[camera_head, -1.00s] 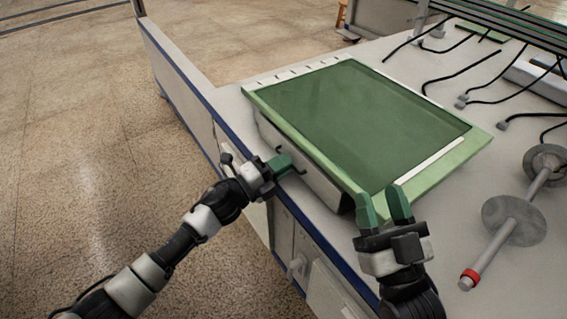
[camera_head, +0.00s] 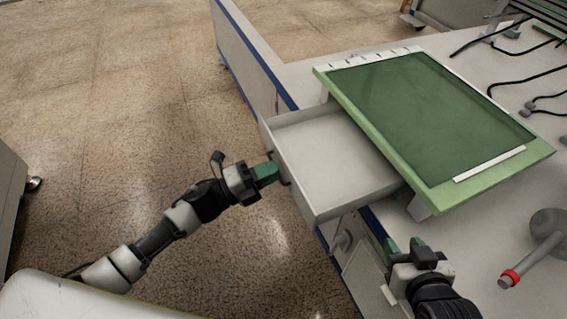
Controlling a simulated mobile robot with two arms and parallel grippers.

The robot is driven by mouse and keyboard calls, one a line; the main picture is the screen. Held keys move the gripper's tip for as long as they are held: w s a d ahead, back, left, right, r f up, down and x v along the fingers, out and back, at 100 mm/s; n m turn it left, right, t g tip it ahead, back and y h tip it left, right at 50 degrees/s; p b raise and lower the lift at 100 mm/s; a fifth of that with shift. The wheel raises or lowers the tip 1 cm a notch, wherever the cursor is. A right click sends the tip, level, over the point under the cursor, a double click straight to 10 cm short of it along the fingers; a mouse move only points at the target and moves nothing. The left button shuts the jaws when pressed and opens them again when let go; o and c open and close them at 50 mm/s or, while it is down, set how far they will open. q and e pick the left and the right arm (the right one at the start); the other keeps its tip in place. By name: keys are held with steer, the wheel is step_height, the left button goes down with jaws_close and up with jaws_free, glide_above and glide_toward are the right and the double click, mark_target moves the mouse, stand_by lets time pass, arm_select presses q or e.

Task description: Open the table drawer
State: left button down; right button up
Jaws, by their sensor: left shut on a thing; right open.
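The table drawer (camera_head: 338,158) is pulled well out from under the green-topped frame on the table, toward the left. It is white and its inside looks empty. My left gripper (camera_head: 268,173) is at the drawer's front panel and shut on the drawer handle (camera_head: 285,170), which is mostly hidden by the fingers. My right gripper (camera_head: 405,247) is open and empty, near the table's front edge below the drawer's corner.
The green board (camera_head: 425,115) in its pale frame stands on the table above the drawer. A grey spindle with a red ring (camera_head: 510,278) lies at right. Black cables (camera_head: 530,85) lie at upper right. The floor (camera_head: 130,130) left of the drawer is clear.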

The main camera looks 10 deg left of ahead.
arm_select(q)
steer(key=shift+s+a, duration=0.1)
steer(key=shift+a, duration=0.05)
arm_select(e)
steer(key=shift+s+f, duration=0.1)
arm_select(q)
steer(key=c, duration=1.3)
jaws_free()
steer(key=shift+o, duration=0.2)
steer(key=v, duration=1)
steer(key=shift+s+a+p, duration=0.25)
steer(key=shift+a+p, duration=0.05)
steer(key=shift+p, duration=0.1)
arm_select(e)
steer(key=shift+s+d+f+g+h, duration=0.15)
steer(key=shift+s+d+f+g, duration=0.1)
steer(key=shift+s+f+g, duration=0.3)
steer(key=shift+s+d+f+g+h, duration=0.2)
steer(key=shift+s+f+g, duration=0.15)
steer(key=shift+g, duration=0.3)
arm_select(q)
steer(key=shift+f, duration=0.1)
